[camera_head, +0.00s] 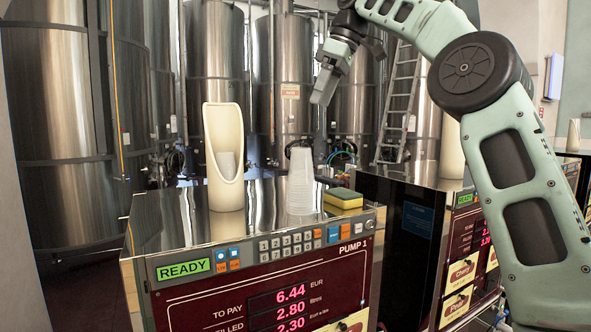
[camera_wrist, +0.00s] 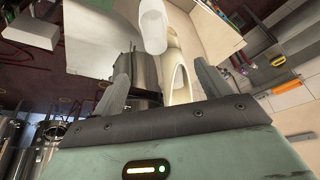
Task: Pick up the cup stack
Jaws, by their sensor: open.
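The cup stack (camera_head: 300,180) is a tall white, translucent stack on the shiny metal top of the pump marked PUMP 1 (camera_head: 262,290). In the wrist view, the white cup stack (camera_wrist: 153,28) shows at the top middle, beyond my fingertips. My gripper (camera_head: 322,92) is above the stack, slightly to its right in the head view, and touches nothing. In the wrist view, my gripper (camera_wrist: 161,68) has its two fingers wide apart with nothing held between them.
A cream scoop-shaped holder (camera_head: 224,130) with a cup inside stands left of the stack. A yellow and dark sponge (camera_head: 343,198) lies close on its right. Steel tanks (camera_head: 214,60) and a ladder (camera_head: 398,105) stand behind. A second pump (camera_head: 465,240) is at right.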

